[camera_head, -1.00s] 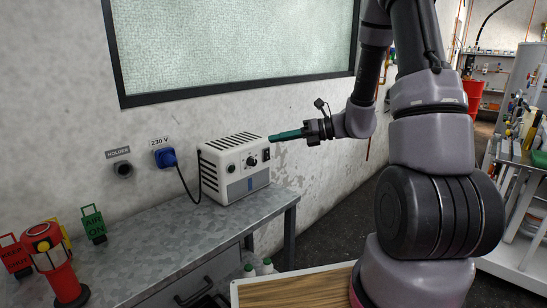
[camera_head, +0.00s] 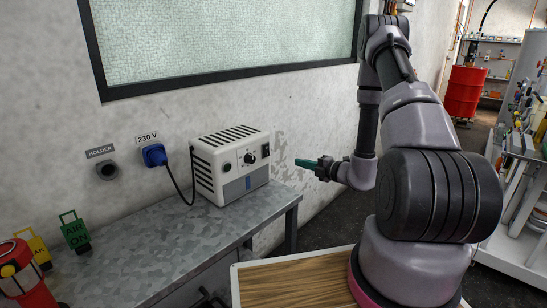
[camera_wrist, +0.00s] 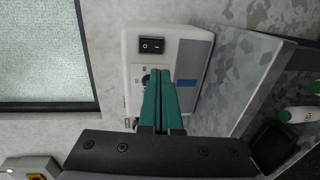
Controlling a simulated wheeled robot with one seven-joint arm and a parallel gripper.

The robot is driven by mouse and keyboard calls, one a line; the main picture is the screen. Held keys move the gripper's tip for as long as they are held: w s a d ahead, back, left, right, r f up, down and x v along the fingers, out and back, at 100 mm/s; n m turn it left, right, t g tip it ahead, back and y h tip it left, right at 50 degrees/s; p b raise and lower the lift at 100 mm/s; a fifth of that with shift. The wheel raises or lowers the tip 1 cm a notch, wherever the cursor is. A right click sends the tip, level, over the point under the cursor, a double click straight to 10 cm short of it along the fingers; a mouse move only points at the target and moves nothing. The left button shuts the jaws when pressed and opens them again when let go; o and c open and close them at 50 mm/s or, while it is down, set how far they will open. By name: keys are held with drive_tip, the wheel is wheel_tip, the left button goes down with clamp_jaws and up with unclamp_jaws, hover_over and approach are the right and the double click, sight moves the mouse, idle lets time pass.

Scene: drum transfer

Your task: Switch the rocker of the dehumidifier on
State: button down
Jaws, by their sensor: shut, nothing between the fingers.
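The dehumidifier (camera_head: 228,163) is a white box with a vented top on the grey bench. Its black rocker (camera_head: 265,149) sits at the upper right of the front panel; it also shows in the wrist view (camera_wrist: 152,45), with its O and I marks. I cannot tell which side is pressed in. A dial is left of the rocker in the head view, partly hidden by the fingers in the wrist view. My gripper (camera_head: 298,162) is shut and empty, with green fingers. It stands to the right of the dehumidifier, apart from the rocker.
A blue plug (camera_head: 155,155) sits in the 230 V wall socket, with a black cable to the dehumidifier. The grey bench (camera_head: 150,235) holds a green AIR ON tag (camera_head: 75,233) and a red device (camera_head: 22,275) at left. The window is above.

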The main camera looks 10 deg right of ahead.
sight(268, 155)
drive_tip(key=x, duration=1.4)
drive_tip(key=shift+w+a+t, duration=0.15)
drive_tip(key=shift+a+t, duration=0.05)
drive_tip(key=shift+t, duration=0.1)
drive_tip(key=shift+d+f, duration=0.1)
drive_tip(key=shift+s+d, duration=0.2)
drive_tip(key=shift+s, duration=0.05)
drive_tip(key=f+v, duration=0.3)
drive_tip(key=v, duration=1)
